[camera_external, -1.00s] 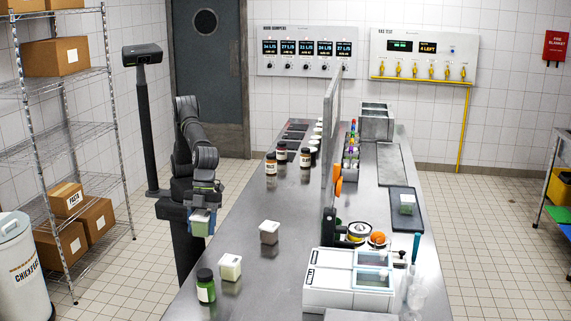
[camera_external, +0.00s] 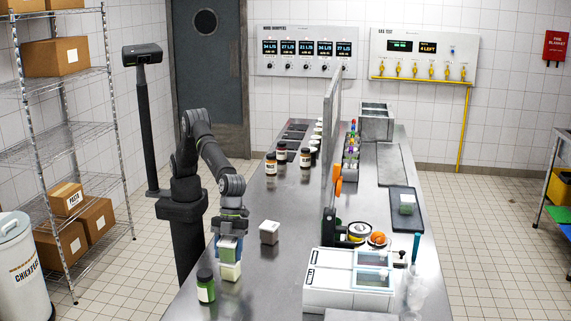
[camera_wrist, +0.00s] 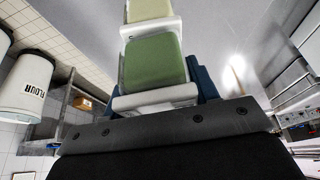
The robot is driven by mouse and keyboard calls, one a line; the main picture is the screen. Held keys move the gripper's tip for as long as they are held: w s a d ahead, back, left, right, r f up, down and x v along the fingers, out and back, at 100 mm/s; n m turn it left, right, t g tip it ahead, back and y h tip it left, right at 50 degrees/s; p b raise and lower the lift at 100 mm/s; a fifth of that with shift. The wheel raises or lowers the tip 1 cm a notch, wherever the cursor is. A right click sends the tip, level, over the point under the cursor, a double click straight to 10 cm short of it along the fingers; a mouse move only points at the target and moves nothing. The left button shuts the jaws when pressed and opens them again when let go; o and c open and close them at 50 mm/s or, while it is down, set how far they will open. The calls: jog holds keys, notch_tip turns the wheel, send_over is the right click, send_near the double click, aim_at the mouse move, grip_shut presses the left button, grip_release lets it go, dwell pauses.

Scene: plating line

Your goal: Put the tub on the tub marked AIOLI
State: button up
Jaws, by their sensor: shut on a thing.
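My gripper (camera_external: 230,228) is shut on a tub with green contents (camera_external: 229,250), near the left edge of the steel counter. The held tub also fills the middle of the wrist view (camera_wrist: 152,62). Directly below it in the external view is a pale tub with cream contents (camera_external: 230,271), which also shows at the top of the wrist view (camera_wrist: 148,10). The two tubs look lined up and very close; I cannot tell whether they touch. No AIOLI marking is readable on any tub.
A green jar with a dark lid (camera_external: 205,287) stands close beside the cream tub, on its front left. Dark-lidded jars (camera_external: 281,153) stand farther back.

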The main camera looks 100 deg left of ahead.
jog(key=shift+f, duration=0.1)
jog(key=o, duration=1.1)
jog(key=shift+r, duration=0.2)
jog(key=v, duration=1.1)
jog(key=shift+a+r, duration=0.25)
jog(key=shift+r, duration=0.1)
